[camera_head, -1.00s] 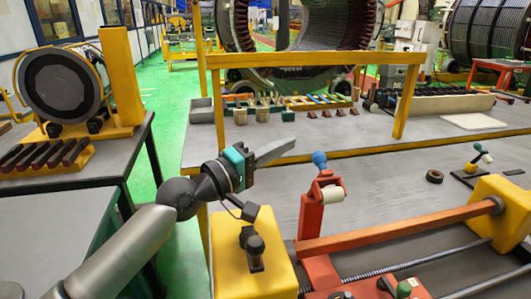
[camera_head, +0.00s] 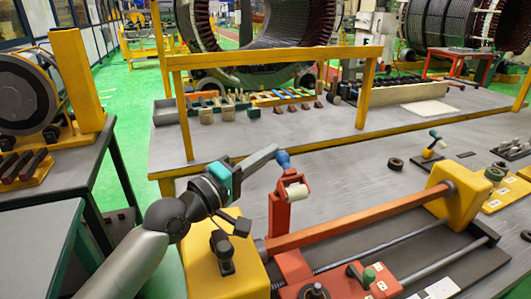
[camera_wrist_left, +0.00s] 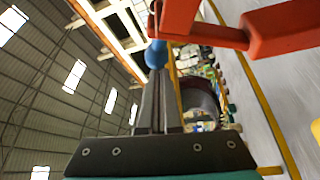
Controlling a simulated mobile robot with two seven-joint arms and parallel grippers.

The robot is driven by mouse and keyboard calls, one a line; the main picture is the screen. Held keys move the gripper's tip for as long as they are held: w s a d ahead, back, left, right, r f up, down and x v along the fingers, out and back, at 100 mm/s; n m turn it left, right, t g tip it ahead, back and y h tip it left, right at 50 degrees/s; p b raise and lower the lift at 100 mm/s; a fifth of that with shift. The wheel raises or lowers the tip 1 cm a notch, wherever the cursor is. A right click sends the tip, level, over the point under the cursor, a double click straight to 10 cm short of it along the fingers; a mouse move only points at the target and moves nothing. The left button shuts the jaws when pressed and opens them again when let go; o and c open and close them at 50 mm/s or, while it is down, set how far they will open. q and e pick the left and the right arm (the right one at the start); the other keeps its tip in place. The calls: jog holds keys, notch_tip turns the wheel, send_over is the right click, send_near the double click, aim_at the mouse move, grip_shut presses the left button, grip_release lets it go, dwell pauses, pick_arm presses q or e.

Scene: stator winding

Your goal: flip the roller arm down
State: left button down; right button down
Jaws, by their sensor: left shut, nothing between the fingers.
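The roller arm is a red upright post (camera_head: 281,217) with a white roller (camera_head: 297,192) and a blue ball knob (camera_head: 283,159) on top. It stands upright at the left end of the red rail. My left gripper (camera_head: 276,150) is shut and empty, its fingertips at the blue knob from the left. In the left wrist view the shut fingers (camera_wrist_left: 157,68) point at the blue knob (camera_wrist_left: 156,54), which shows right at their tips. I cannot tell whether they touch. The red arm (camera_wrist_left: 200,32) shows beyond. My right gripper is not in view.
A long red bar (camera_head: 360,222) runs between two yellow blocks, the left one (camera_head: 222,272) below my wrist. A yellow frame (camera_head: 270,60) stands behind with wooden blocks under it. The grey tabletop (camera_head: 340,165) behind the roller arm is mostly clear.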

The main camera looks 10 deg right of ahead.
aim_at(283, 158)
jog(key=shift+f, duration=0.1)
pick_arm(q)
jog(key=shift+s+m+b, duration=0.3)
jog(key=shift+m+b, duration=0.1)
jog(key=shift+b, duration=0.25)
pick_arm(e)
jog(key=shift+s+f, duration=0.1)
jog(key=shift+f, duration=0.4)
pick_arm(q)
jog(key=shift+s+h, duration=0.1)
jog(key=shift+h, duration=0.2)
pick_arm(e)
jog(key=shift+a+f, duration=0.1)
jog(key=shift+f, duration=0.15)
pick_arm(q)
jog(key=m+b, duration=0.1)
jog(key=s+m+h+b, duration=0.1)
jog(key=shift+s+d+f+b, duration=0.1)
jog(key=shift+s+d+b, duration=0.1)
jog(key=shift+s+b, duration=0.1)
jog(key=shift+s+d, duration=0.15)
jog(key=shift+s, duration=0.45)
jog(key=shift+s+f+p, duration=0.1)
jog(key=shift+s+p, duration=0.2)
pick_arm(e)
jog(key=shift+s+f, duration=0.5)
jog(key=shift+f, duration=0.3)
